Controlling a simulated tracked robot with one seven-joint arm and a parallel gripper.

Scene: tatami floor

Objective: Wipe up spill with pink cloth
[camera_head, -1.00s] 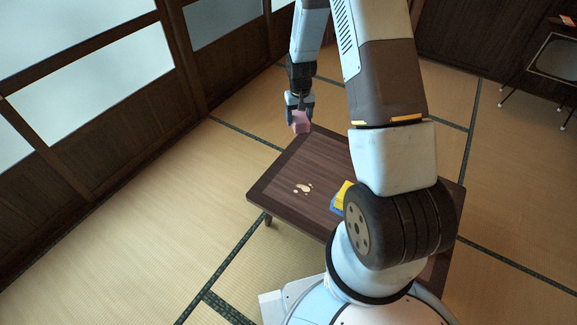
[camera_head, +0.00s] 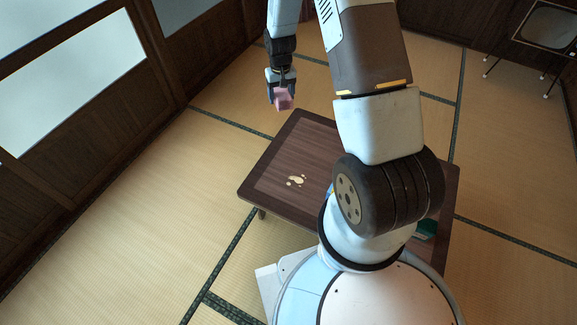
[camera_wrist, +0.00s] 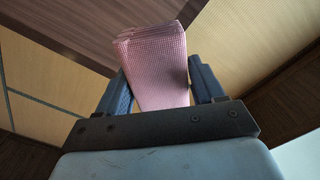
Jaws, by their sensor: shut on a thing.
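The pink cloth (camera_head: 284,101) is folded into a block and held between the fingers of my gripper (camera_head: 282,90). My gripper is shut on it and appears raised near the table's far left corner. In the wrist view the pink cloth (camera_wrist: 157,70) stands out between the two dark fingers, with a waffle texture and folded layers. The spill (camera_head: 296,181) is a few pale cream patches on the left part of the dark wooden table (camera_head: 300,140). The cloth is apart from the spill.
My arm covers much of the table's right side. A dark green thing (camera_head: 427,229) shows partly at the right of the table, and a bit of blue (camera_head: 330,189) shows beside my arm. An old television (camera_head: 552,24) stands at the back right. Tatami floor (camera_head: 150,200) is clear on the left.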

